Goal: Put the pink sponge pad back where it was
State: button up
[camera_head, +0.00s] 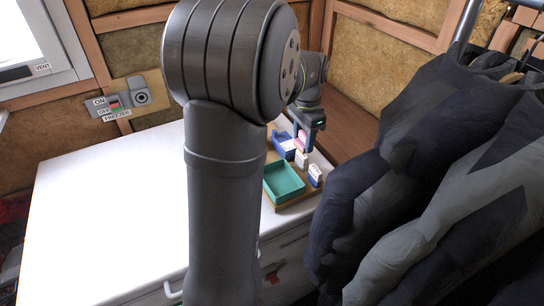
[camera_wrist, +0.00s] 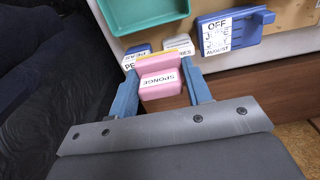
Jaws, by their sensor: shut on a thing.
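The pink sponge pad (camera_wrist: 160,82), marked "SPONGE", is between the two blue fingers of my gripper (camera_wrist: 161,92) in the wrist view. My gripper is shut on it and holds it near the edge of the wooden board (camera_wrist: 281,22). In the head view the pad (camera_head: 301,138) shows as a small pink patch below my gripper (camera_head: 302,133), partly hidden by the fingers. I cannot tell whether the pad touches anything beneath it.
A green tray (camera_head: 284,181) sits on the board. Dark jackets (camera_head: 430,180) hang at the right. The white freezer top (camera_head: 110,215) is clear at the left.

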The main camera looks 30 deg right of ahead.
jog(key=w+a+f, duration=0.1)
jog(key=w+f, duration=0.1)
jog(key=w, duration=0.1)
jog(key=w+a+f, duration=0.2)
jog(key=w, duration=0.2)
jog(key=w+a+f, duration=0.1)
jog(key=w+f, duration=0.2)
jog(key=shift+w+a, duration=0.15)
jog(key=shift+a, duration=0.15)
jog(key=shift+f, duration=1.9)
jog(key=shift+f, duration=0.1)
jog(key=o, duration=0.7)
jog(key=shift+c, duration=0.2)
notch_tip(320, 180, up, 12)
jog(key=shift+r, duration=0.15)
